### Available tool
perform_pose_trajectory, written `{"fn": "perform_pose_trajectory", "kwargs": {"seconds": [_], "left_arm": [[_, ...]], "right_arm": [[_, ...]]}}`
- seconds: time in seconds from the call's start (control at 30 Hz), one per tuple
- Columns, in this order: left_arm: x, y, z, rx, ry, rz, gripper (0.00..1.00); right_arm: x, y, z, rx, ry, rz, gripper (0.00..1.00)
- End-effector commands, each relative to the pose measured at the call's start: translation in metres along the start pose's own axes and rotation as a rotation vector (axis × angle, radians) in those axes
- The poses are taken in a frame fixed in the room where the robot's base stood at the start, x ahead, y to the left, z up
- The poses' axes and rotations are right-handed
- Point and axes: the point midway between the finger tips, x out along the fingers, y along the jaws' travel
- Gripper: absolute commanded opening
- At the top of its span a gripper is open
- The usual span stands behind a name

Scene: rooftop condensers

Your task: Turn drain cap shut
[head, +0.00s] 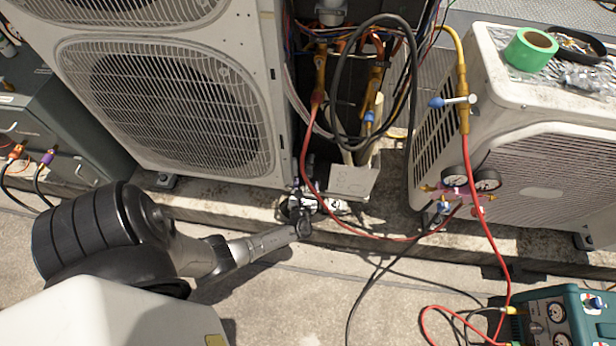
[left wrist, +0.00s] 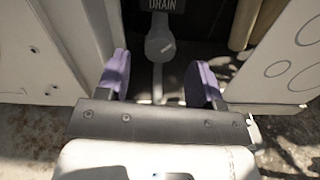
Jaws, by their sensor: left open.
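In the left wrist view the drain cap (left wrist: 160,46) is a pale grey rounded piece under a dark label reading DRAIN (left wrist: 166,5). A pale narrow vertical piece shows below it. My left gripper (left wrist: 162,68) is open, its two purple-padded fingers on either side of the cap in the picture, with clear gaps. I cannot tell how far the cap lies beyond the fingertips. In the head view my left gripper (head: 302,208) is low at the condenser's open service bay; I cannot make out the cap there. My right gripper is not in view.
The tall condenser (head: 258,100) stands left of the bay, with hoses and wires hanging above. A red hose (head: 306,165) passes close by my gripper. A second condenser (head: 540,160) with gauges (head: 470,180) is at right. A teal machine (head: 570,318) sits front right.

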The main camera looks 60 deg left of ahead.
Motion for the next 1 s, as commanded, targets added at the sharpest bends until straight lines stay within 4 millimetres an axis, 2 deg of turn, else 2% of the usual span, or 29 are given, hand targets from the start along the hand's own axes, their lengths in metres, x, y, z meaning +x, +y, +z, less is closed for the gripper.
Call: {"fn": "perform_pose_trajectory", "kwargs": {"seconds": [0.1, 0.3, 0.5, 0.8, 1.0], "left_arm": [[0.019, 0.0, -0.002, -0.001, -0.002, 0.001, 0.61], [0.039, 0.0, -0.002, -0.002, -0.001, 0.001, 0.61], [0.047, 0.0, -0.001, -0.001, 0.0, 0.001, 0.61], [0.048, 0.0, 0.0, -0.001, 0.0, 0.001, 0.61], [0.048, 0.0, 0.0, -0.001, 0.0, 0.001, 0.42]], "right_arm": [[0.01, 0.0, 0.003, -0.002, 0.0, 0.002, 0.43], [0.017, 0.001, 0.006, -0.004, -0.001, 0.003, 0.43], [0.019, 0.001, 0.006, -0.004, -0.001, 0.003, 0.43], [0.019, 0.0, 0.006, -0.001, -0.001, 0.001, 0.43], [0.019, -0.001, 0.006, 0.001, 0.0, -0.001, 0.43]]}}
